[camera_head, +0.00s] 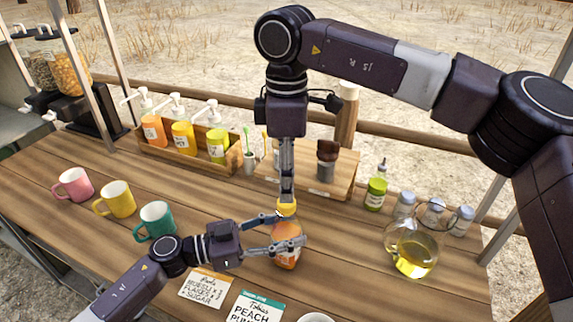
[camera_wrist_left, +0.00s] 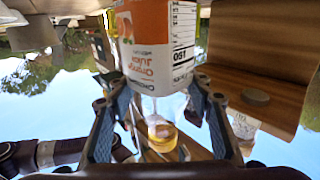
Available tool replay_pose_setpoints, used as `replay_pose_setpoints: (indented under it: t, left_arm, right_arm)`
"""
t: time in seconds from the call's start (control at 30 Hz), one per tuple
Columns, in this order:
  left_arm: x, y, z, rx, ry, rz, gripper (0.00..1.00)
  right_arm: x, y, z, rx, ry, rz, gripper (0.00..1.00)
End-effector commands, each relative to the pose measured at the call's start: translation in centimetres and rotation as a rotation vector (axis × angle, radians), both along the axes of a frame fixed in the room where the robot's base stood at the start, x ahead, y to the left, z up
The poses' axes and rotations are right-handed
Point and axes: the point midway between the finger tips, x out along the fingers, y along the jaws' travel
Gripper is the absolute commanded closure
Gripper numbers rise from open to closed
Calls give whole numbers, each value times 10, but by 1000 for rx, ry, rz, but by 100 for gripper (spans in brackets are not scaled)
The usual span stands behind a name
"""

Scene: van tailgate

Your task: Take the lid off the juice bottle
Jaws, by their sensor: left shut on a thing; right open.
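The juice bottle (camera_head: 286,259) stands on the wooden table, orange with a white label. Its yellow lid (camera_head: 286,209) sits at the top of the bottle, apparently on the neck. My left gripper (camera_head: 284,229) is shut on the bottle, with one finger on either side. In the left wrist view the bottle's orange and white label (camera_wrist_left: 156,40) shows upside down between the fingers (camera_wrist_left: 160,100). My right gripper (camera_head: 286,199) points straight down from above, its fingertips right at the lid. It is open, and whether the fingers touch the lid is hard to see.
A glass pitcher (camera_head: 412,262) of yellow liquid stands right of the bottle, with a green bottle (camera_head: 376,192) and small jars behind. Three mugs (camera_head: 116,200) stand at the left. A wooden crate (camera_head: 186,152) holds pump bottles. Recipe cards (camera_head: 206,288) lie in front.

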Motion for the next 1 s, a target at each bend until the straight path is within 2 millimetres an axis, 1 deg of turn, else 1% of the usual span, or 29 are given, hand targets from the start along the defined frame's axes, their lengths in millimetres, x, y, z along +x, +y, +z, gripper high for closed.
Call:
replay_pose_setpoints:
  t: [0.03,0.1,0.2,0.3,0.43,0.67,0.77,1.0]
  left_arm:
    - [0,0,0,1,1,0,100]
    - [0,0,0,1,1,0,100]
    - [0,0,0,1,1,0,100]
    - [0,0,0,1,0,0,100]
    - [0,0,0,1,0,0,100]
    - [0,0,0,1,0,0,100]
    - [0,0,0,0,0,0,100]
    - [0,0,0,0,0,0,100]
  right_arm:
    - [-1,0,-10,0,3,1,58]
    - [0,-1,-20,0,2,1,58]
    - [0,0,-33,1,2,1,58]
    - [0,0,-42,2,1,1,58]
    - [0,0,-48,2,0,1,58]
    - [0,0,-48,2,-1,1,58]
    - [0,0,-48,2,-1,2,66]
    - [0,0,-48,2,-1,2,93]
